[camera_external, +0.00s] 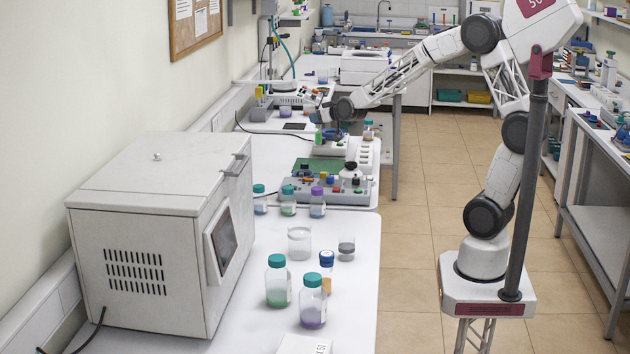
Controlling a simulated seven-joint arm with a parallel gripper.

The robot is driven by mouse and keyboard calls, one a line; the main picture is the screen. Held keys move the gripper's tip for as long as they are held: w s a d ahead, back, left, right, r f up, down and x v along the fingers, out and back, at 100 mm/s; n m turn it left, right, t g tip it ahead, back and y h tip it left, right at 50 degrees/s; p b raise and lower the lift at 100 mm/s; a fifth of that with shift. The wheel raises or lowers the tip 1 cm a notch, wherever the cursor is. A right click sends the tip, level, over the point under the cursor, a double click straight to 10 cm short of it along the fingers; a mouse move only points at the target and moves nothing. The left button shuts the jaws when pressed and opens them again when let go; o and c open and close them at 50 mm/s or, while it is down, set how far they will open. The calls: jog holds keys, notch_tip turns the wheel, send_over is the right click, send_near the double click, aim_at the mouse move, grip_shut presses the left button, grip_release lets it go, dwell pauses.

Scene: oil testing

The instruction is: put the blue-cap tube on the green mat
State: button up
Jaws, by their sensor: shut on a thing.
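My gripper (322,118) is at the far part of the long bench, just above a small white device (332,147). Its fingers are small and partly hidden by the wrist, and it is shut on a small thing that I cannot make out. Small green and blue parts show just below it; I cannot tell whether one is the blue-cap tube. The green mat (303,166) lies on the bench nearer the camera than the gripper, behind a grey panel. A blue-capped vial with orange contents (326,272) stands upright on the near bench, far from the gripper.
A grey control panel (350,192) and several teal- and purple-capped bottles (288,202) stand in front of the mat. Two larger teal-capped bottles (277,282) and clear beakers (299,243) are nearer. A large white oven (150,230) fills the left.

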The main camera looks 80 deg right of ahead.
aim_at(321, 140)
dwell(0.3)
jog(key=shift+f, duration=3.15)
jog(key=shift+f, duration=1.85)
jog(key=shift+f, duration=0.1)
jog(key=o, duration=0.9)
jog(key=shift+o, duration=0.2)
